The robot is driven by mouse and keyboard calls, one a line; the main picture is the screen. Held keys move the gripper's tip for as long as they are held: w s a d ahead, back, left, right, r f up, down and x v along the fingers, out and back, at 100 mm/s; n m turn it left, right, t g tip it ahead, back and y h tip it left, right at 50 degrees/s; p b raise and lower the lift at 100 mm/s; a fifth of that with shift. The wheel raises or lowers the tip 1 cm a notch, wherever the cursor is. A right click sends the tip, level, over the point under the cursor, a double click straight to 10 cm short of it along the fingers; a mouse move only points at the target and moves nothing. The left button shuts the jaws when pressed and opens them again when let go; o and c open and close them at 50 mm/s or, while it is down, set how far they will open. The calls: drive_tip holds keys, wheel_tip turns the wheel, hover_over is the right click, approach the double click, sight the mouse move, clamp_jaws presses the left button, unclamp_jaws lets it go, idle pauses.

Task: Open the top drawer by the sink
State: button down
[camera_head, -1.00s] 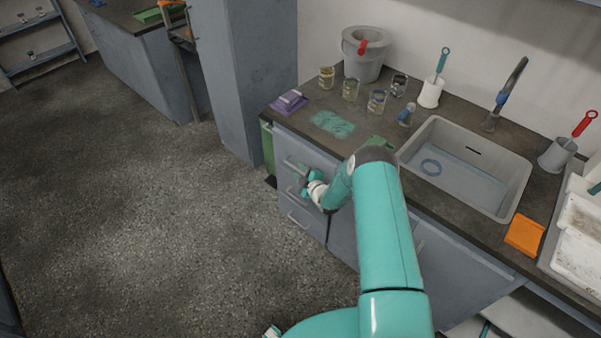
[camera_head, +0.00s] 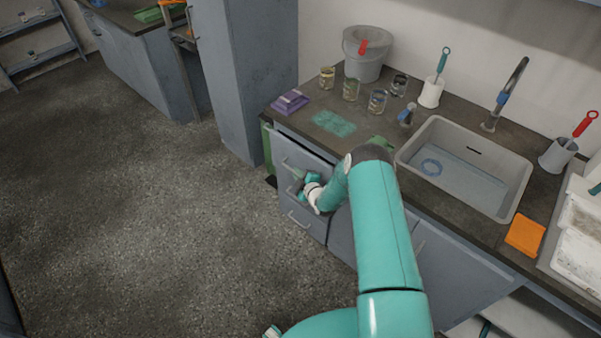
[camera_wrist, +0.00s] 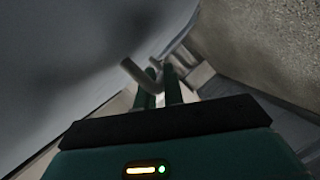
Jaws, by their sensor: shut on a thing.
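The top drawer (camera_head: 311,159) is in the grey cabinet left of the sink (camera_head: 455,178). My gripper (camera_head: 298,180) is at the drawer front in the head view, partly hidden by my wrist. In the wrist view my gripper (camera_wrist: 158,74) has its two dark teal fingers shut on the bar handle (camera_wrist: 131,71). The grey drawer front (camera_wrist: 70,60) fills the left of that view. The drawer's inside is hidden.
Another drawer with a handle (camera_head: 299,220) lies below. On the counter are several glass jars, a grey bucket (camera_head: 364,55), a purple box (camera_head: 290,102) and a teal patch (camera_head: 334,123). The speckled floor (camera_head: 150,220) left of the drawers is clear.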

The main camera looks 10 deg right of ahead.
drive_tip(key=s+a, duration=0.8)
drive_tip(key=a, duration=0.4)
drive_tip(key=s+a, duration=0.9)
drive_tip(key=a, duration=0.3)
drive_tip(key=shift+s, duration=0.15)
drive_tip(key=c, duration=1.5)
unclamp_jaws()
drive_tip(key=v, duration=1.3)
drive_tip(key=shift+s+d, duration=0.2)
drive_tip(key=shift+s, duration=0.15)
drive_tip(key=shift+r, duration=0.15)
